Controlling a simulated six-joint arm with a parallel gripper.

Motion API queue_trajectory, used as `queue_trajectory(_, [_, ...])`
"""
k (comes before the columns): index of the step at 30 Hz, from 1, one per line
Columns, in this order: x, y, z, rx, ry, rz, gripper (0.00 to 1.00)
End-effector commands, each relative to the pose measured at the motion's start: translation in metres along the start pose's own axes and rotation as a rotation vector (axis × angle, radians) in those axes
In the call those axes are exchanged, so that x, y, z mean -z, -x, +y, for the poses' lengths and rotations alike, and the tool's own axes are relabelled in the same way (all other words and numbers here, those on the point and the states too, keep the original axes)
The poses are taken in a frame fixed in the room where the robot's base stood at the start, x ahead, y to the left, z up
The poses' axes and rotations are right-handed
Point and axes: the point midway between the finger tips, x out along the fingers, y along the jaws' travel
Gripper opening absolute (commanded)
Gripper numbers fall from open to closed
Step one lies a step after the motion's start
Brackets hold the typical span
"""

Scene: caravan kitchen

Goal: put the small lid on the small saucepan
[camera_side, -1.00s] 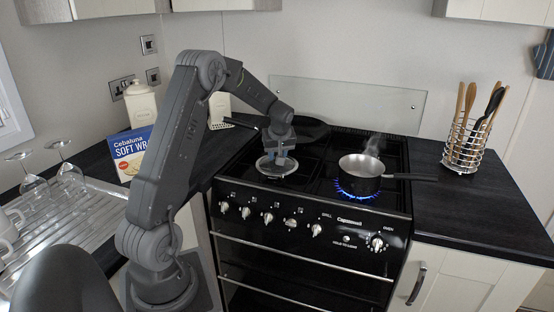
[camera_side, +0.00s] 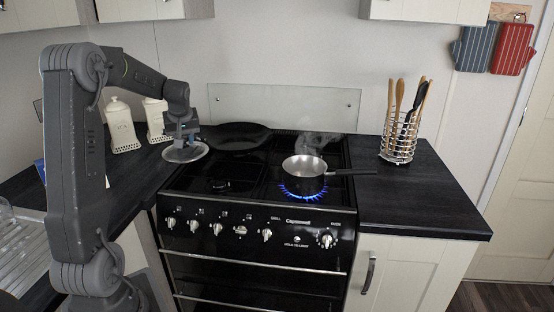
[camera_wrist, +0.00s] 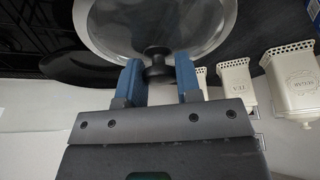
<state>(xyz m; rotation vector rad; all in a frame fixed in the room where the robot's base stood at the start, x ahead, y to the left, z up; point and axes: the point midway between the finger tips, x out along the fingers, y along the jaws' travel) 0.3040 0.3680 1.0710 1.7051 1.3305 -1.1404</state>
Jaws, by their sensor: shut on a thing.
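My gripper (camera_side: 183,142) is shut on the black knob of the small lid (camera_side: 187,154), a round glass lid with a steel rim. The lid hangs roughly level at the hob's left edge, apart from the saucepan. In the wrist view, the lid (camera_wrist: 155,28) shows beyond the blue fingers, with the knob between them at my gripper (camera_wrist: 158,73). The small saucepan (camera_side: 304,167) is steel inside and has a dark handle pointing right. It stands uncovered and steaming on the lit front right burner.
A black frying pan (camera_side: 236,136) sits at the hob's back left. The front left burner (camera_side: 220,185) is bare. Cream canisters (camera_side: 121,126) stand on the left counter. A utensil rack (camera_side: 399,138) stands right of the hob, behind the saucepan handle.

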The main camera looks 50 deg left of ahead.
Motion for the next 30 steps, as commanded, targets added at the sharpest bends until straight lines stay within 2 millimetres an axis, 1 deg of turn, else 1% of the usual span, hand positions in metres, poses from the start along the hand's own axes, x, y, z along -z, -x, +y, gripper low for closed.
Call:
queue_trajectory(1, [0.002,0.004,0.015,-0.015,-0.034,0.003,0.03])
queue_trajectory(2, [0.003,0.007,0.025,-0.025,-0.059,0.003,0.03])
queue_trajectory(5, [0.003,0.020,0.067,-0.066,-0.160,0.003,0.03])
queue_trajectory(6, [0.002,0.026,0.086,-0.085,-0.208,0.002,0.03])
queue_trajectory(7, [0.000,0.032,0.100,-0.100,-0.245,0.002,0.03])
queue_trajectory(9, [-0.005,0.044,0.132,-0.134,-0.327,0.002,0.03])
queue_trajectory(12, [-0.016,0.062,0.172,-0.179,-0.435,0.002,0.03])
queue_trajectory(15, [-0.028,0.078,0.204,-0.218,-0.524,0.002,0.03])
queue_trajectory(18, [-0.039,0.090,0.225,-0.245,-0.589,0.002,0.03])
queue_trajectory(22, [-0.048,0.098,0.241,-0.265,-0.634,0.001,0.03])
queue_trajectory(26, [-0.060,0.095,0.257,-0.269,-0.649,0.000,0.03])
queue_trajectory(30, [-0.082,0.084,0.282,-0.269,-0.649,-0.002,0.03])
